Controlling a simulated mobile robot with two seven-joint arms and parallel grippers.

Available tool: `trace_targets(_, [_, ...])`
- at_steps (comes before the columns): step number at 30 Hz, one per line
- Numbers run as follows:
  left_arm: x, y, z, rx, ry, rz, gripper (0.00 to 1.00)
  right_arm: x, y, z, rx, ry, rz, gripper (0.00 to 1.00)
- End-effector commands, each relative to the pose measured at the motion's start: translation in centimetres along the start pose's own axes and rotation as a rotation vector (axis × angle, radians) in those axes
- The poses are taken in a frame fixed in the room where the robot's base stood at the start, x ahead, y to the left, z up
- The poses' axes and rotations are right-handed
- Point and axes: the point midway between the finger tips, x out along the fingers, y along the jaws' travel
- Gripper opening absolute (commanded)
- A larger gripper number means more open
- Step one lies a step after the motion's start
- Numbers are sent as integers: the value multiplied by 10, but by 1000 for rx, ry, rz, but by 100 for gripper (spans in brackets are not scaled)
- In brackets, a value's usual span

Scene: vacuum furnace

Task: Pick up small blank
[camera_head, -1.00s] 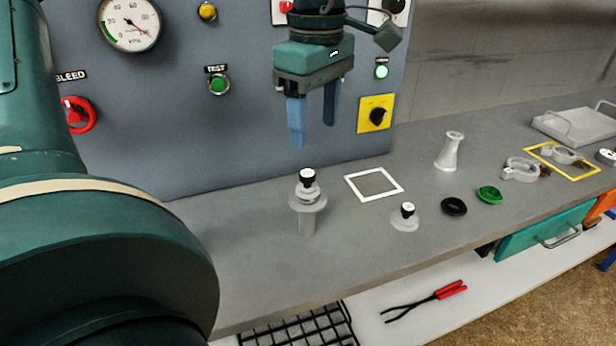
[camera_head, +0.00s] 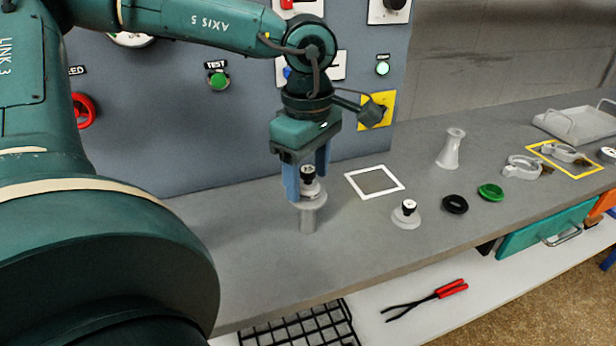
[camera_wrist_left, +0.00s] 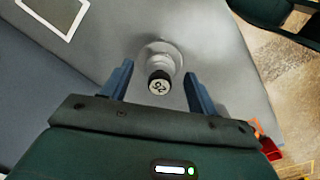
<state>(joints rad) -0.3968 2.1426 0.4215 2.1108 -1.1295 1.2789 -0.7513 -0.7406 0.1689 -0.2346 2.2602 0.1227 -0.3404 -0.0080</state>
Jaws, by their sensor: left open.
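The knob's round face shows in the left wrist view (camera_wrist_left: 158,86). My left gripper (camera_head: 308,187) points down over it, open, with one blue finger on each side of the knob. In the left wrist view a gap shows between the knob and each finger. A second, similar pale blank with a black knob (camera_head: 406,216) stands on the bench to the right. My right gripper is not in view.
A white square outline (camera_head: 374,182) on the bench is empty. Black (camera_head: 455,204) and green (camera_head: 491,192) rings, a pale flared tube (camera_head: 451,149), clamps and a tray (camera_head: 578,124) lie farther right. The panel (camera_head: 225,130) stands close behind the gripper.

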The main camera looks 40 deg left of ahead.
Motion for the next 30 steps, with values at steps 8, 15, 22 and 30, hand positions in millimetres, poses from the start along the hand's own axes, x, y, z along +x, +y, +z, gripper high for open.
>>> trace_targets(8, [0, 0, 0, 0, 0, 0, 40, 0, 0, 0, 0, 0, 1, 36])
trace_targets(15, [0, 0, 0, 0, 0, 0, 21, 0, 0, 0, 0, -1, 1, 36])
trace_targets(22, [0, 0, 0, 0, 0, -1, 10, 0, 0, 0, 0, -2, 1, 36])
trace_targets(30, [-1, 0, 0, 0, 0, -2, 10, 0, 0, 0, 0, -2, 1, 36])
